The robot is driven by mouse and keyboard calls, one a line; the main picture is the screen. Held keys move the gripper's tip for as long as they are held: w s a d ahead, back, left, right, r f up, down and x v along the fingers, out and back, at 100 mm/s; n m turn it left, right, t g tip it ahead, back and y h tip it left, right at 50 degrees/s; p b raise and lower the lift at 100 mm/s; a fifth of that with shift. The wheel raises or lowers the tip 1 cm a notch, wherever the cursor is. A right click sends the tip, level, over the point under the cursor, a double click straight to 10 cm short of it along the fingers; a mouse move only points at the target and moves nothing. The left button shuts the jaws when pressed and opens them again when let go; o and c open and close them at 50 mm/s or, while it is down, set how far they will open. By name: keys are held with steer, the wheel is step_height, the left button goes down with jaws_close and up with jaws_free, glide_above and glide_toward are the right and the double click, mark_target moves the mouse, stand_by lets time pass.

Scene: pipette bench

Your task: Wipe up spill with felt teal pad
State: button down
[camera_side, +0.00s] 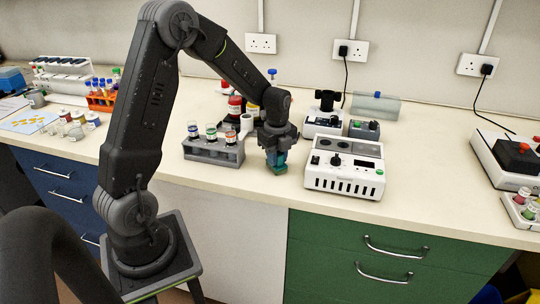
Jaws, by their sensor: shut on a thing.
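My gripper (277,155) points down near the middle of the bench, between a grey vial rack and a white instrument. It is shut on the felt teal pad (279,168), whose lower part shows below the fingers. The pad is at or just above the bench top; I cannot tell whether it touches. I cannot make out a spill; the area behind and under the gripper is hidden.
The grey rack (213,153) with several vials stands close left of my gripper. The white instrument (345,168) stands close right. Another white device (323,122) is behind. The bench top (255,190) in front is clear up to its edge.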

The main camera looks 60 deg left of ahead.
mark_target(282, 168)
steer(key=shift+w+d, duration=0.65)
steer(key=shift+d, duration=0.05)
steer(key=shift+w+a, duration=0.75)
steer(key=shift+w, duration=0.1)
steer(key=shift+s+a, duration=2.05)
steer(key=shift+s, duration=0.05)
steer(key=shift+s+d, duration=1.55)
steer(key=shift+s, duration=0.1)
steer(key=shift+w+d, duration=2.05)
steer(key=shift+w, duration=0.1)
steer(key=shift+w+a, duration=0.1)
steer(key=shift+w, duration=0.1)
steer(key=shift+w+a, duration=0.65)
steer(key=shift+a, duration=0.05)
steer(key=shift+s+a, duration=2.05)
steer(key=shift+s, duration=0.1)
steer(key=shift+w+a, duration=0.75)
steer(key=shift+a, duration=0.05)
steer(key=shift+w+d, duration=2.1)
step_height(282, 168, up, 8)
